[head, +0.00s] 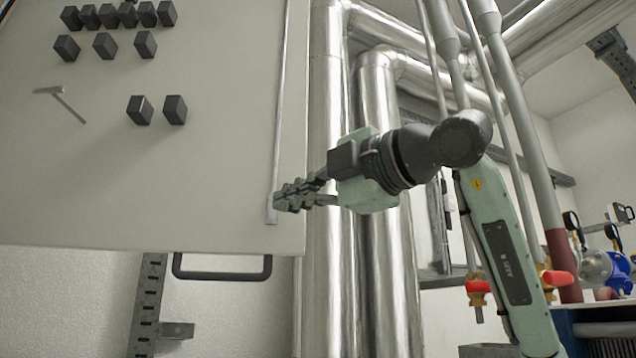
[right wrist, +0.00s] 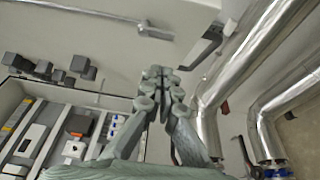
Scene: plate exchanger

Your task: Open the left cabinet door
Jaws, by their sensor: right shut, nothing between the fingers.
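A large pale cabinet panel (head: 190,190) fills the left of the head view, with several black blocks (head: 139,110) and a small T-shaped lever (head: 62,101) on its face. A narrow light vertical strip (head: 279,120) runs near its right edge. I cannot tell which part is the left door or how far it is open. My right gripper (head: 277,200) is shut and empty, its fingertips at the lower end of the strip; contact is unclear. The shut fingers also show in the right wrist view (right wrist: 158,85). My left gripper is not in view.
Shiny pipes (head: 378,140) stand just right of the panel, behind my right arm. A black handle-like bar (head: 222,276) sits below the panel. Red-handled valves (head: 478,287) are at lower right. Rows of mounted components (right wrist: 75,124) show at lower left in the wrist view.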

